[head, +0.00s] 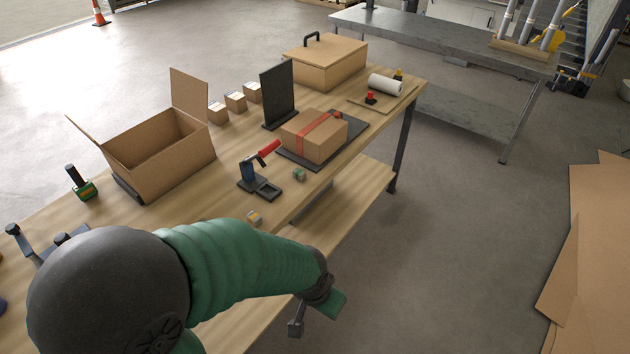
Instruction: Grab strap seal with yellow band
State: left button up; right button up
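A small block with a yellowish band (254,217) lies near the front edge of the wooden workbench; it looks like the strap seal with the yellow band, but it is too small to make out clearly. A similar small block with green on it (299,174) lies farther along the bench edge. My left arm comes in from the lower left in a green sleeve. Its dark end, my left gripper (297,327), hangs past the bench's front edge, below and right of the yellow-banded block and apart from it. Its fingers are not clear. My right gripper is not in view.
A red-handled tool (260,158) stands on the bench behind the yellow-banded block. A carton with a red strap (314,136) lies on a dark plate. An open carton (161,156) stands at left. A closed box (325,63) stands at the back.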

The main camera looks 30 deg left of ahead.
aim_at(253, 218)
jog(key=i+u, duration=0.2)
jog(key=i, duration=0.2)
jog(key=i+l+u, duration=0.2)
jog(key=i, duration=0.15)
jog(key=i+l+u, duration=0.2)
jog(key=i, duration=0.2)
jog(key=i+u, duration=0.15)
jog(key=u, duration=0.3)
jog(key=i+l+u, duration=0.1)
jog(key=u, duration=0.3)
jog(key=i+l+u, duration=0.15)
jog(key=u, duration=0.3)
jog(key=l+u, duration=0.25)
jog(key=u, duration=0.2)
jog(key=i+l+u, duration=0.1)
jog(key=u, duration=0.3)
jog(key=l+u, duration=0.45)
jog(key=i+l+u, duration=0.1)
jog(key=u, duration=0.4)
jog(key=l+u, duration=0.25)
jog(key=u, duration=0.2)
jog(key=i+l+u, duration=0.1)
jog(key=l+u, duration=0.15)
jog(key=u, duration=0.25)
jog(key=l+u, duration=0.2)
jog(key=u, duration=0.3)
